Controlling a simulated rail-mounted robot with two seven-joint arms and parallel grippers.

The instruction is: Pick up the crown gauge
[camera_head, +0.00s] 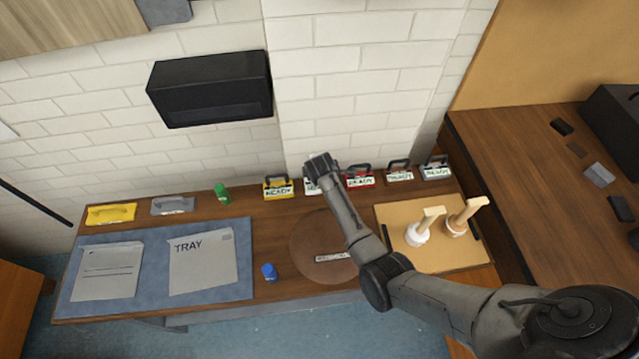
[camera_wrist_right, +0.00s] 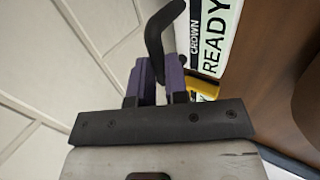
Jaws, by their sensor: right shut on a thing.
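The crown gauge shows in the right wrist view as a black curved handle (camera_wrist_right: 165,28) beside a white label (camera_wrist_right: 207,42) reading CROWN and READY. My right gripper (camera_wrist_right: 158,88), with purple fingers, is shut on that handle. In the head view, my right gripper (camera_head: 318,165) is over the back of the bench, between the yellow and red gauges. It hides most of the crown gauge, and only part of its white label (camera_head: 310,187) shows. I cannot tell whether the gauge is off the bench. My left gripper is out of view.
A yellow gauge (camera_head: 277,188) stands close on the left and a red gauge (camera_head: 360,177) on the right. More READY gauges follow along the wall. A round brown disc (camera_head: 305,245), a blue TRAY mat (camera_head: 150,240) and a board with two wooden-handled tools (camera_head: 440,262) lie in front.

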